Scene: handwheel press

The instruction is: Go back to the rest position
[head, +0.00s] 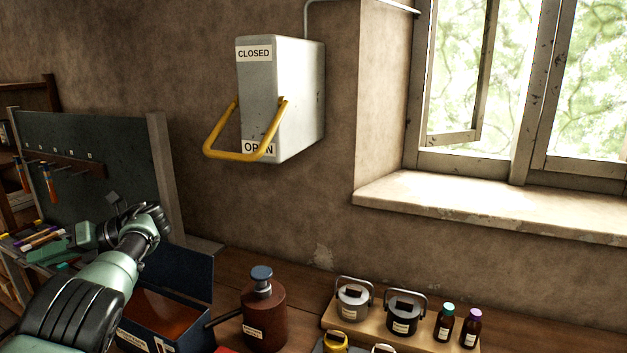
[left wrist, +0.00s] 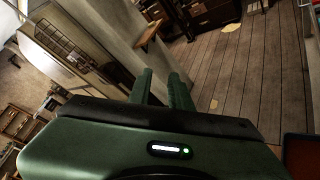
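My left arm comes in from the lower left of the head view, bent at the wrist. My left gripper (head: 45,254) points left, in front of the dark tool board and above the bench's left end. In the left wrist view its two green fingers (left wrist: 162,80) stand a little apart with nothing between them. The floor and furniture show beyond them. My right gripper is in neither view.
A grey wall box (head: 300,95) has its yellow handle (head: 240,155) down by the OPEN label. A blue open box (head: 185,285), brown pump bottle (head: 264,315) and wooden tray (head: 335,318) with pots and bottles stand on the bench. The tool board (head: 95,145) is left.

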